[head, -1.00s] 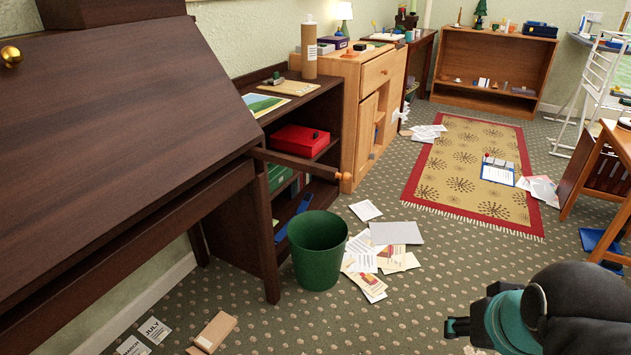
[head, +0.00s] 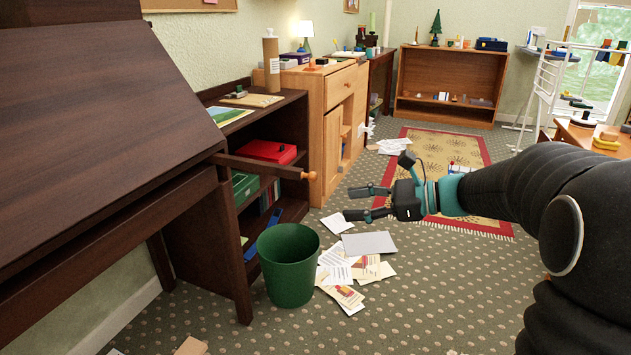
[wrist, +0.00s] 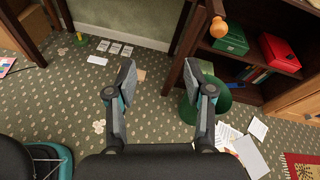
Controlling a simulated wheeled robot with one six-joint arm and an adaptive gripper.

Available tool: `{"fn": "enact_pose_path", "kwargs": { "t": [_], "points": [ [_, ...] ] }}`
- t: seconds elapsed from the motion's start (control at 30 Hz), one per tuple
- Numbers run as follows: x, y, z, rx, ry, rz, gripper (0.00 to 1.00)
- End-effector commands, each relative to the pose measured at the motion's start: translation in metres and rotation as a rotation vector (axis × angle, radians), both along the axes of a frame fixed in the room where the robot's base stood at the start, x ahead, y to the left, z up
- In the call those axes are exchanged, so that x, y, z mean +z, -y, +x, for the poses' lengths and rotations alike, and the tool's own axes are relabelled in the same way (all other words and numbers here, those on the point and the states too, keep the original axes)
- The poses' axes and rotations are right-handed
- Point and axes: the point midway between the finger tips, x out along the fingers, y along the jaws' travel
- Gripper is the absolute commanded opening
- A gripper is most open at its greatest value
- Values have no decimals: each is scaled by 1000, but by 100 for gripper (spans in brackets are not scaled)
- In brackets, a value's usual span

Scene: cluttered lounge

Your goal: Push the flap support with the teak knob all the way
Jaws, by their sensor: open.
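The flap support is a dark wooden bar (head: 255,166) sticking out from the front of the dark brown desk (head: 100,130), under its closed sloping flap. Its teak knob (head: 312,175) is the lighter orange-brown end, and it also shows at the top of the wrist view (wrist: 218,28). My gripper (head: 368,203) is open and empty, to the right of the knob and slightly lower in the head view, with a gap between them. In the wrist view both fingers (wrist: 166,84) are spread apart and the knob lies beyond the right finger. The support's bar is mostly out of the wrist view.
A green waste bin (head: 288,265) stands on the floor below the support. Loose papers (head: 352,270) lie beside it. A dark shelf with a red box (head: 266,152) and a light wooden cabinet (head: 330,120) stand behind the support.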

Motion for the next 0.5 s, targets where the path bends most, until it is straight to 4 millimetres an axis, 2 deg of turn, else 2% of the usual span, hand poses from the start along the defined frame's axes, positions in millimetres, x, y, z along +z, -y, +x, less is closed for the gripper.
{"fn": "enact_pose_path", "kwargs": {
  "t": [0.03,0.1,0.2,0.37,0.5],
  "points": [
    [-6,7,18,-31,-41,73,52],
    [-5,16,37,-67,-82,163,52],
    [-5,25,56,-100,-124,256,52],
    [-3,32,70,-122,-150,325,52],
    [-2,22,75,-124,-153,333,52]
  ]
}}
